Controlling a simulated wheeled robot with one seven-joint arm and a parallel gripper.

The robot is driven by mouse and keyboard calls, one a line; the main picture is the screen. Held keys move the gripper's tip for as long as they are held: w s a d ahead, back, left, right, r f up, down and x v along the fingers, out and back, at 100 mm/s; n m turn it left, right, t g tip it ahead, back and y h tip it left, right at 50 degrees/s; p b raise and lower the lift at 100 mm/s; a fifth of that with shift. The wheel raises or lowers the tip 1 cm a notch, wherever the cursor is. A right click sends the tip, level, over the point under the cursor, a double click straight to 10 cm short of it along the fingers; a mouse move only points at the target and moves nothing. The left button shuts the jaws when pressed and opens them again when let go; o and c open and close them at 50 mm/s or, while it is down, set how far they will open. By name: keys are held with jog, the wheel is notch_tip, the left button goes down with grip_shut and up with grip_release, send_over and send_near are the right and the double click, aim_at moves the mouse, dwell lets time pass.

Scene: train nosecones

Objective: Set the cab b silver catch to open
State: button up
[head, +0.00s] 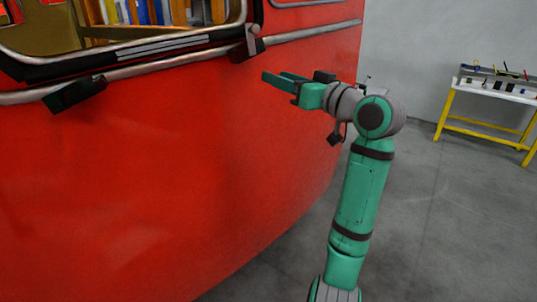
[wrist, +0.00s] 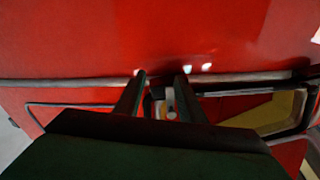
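A silver catch (head: 252,38) on a dark base sits at the right end of the window frame on the red nosecone (head: 190,150). It stands roughly upright in the head view. In the wrist view a pale grey part, apparently this catch (wrist: 170,100), shows between my two fingers. My gripper (head: 273,78) is green, points left, and is a little below and right of the catch in the head view. In the wrist view my gripper (wrist: 163,74) has its fingers apart with nothing held. I cannot tell how far the fingertips are from the red surface. No label for cab b is readable.
A silver rail (head: 190,58) runs along the nosecone under the window. A black fitting (head: 75,94) hangs on it at the left. A yellow-legged table (head: 490,92) with tools stands by the back wall at the right. The grey floor between is clear.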

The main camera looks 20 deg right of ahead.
jog(key=w+a+f+m+h, duration=0.1)
jog(key=f+m, duration=0.1)
jog(key=f, duration=0.9)
jog(key=w+a+f+m+h, duration=0.1)
jog(key=w+f+m+h, duration=0.1)
jog(key=f, duration=0.9)
jog(key=shift+a+f+t, duration=0.15)
jog(key=shift+f+t, duration=0.05)
jog(key=shift+t, duration=0.2)
jog(key=shift+w, duration=0.1)
